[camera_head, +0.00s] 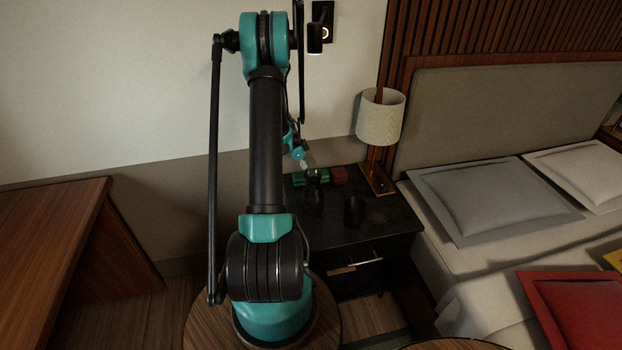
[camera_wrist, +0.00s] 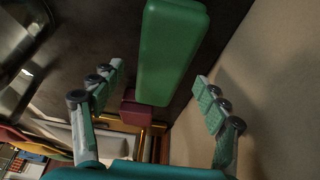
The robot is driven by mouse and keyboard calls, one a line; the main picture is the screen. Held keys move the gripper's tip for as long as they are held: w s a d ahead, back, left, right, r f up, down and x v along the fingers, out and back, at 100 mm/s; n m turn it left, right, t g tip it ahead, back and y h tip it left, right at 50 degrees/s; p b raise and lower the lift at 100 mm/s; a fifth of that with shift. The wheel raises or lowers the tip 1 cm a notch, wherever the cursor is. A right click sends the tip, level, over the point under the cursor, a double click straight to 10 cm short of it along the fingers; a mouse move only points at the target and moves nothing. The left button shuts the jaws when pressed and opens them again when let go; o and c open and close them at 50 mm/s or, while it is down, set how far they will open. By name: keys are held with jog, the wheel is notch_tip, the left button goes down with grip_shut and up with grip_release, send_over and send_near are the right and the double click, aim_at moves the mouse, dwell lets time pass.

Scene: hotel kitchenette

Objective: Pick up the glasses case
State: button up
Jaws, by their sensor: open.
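A long green box with rounded edges, which looks like the glasses case (camera_wrist: 172,50), lies on the dark nightstand top. In the wrist view it runs from the top edge down between the fingers. My gripper (camera_wrist: 158,78) is open, with one finger on each side of the green case and a visible gap to both. Whether the fingers are down at its height is unclear. In the head view the green case (camera_head: 297,179) shows small beside my gripper (camera_head: 311,176), which partly covers it.
A dark red box (camera_wrist: 136,111) sits close to the green case; it also shows in the head view (camera_head: 340,176). A dark cup (camera_head: 354,211) and a lamp (camera_head: 381,118) stand on the nightstand (camera_head: 385,225). The wall is close behind; the bed (camera_head: 480,260) is at right.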

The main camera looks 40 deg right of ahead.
jog(key=shift+x, duration=1.3)
jog(key=shift+c, duration=0.5)
jog(key=c, duration=1.2)
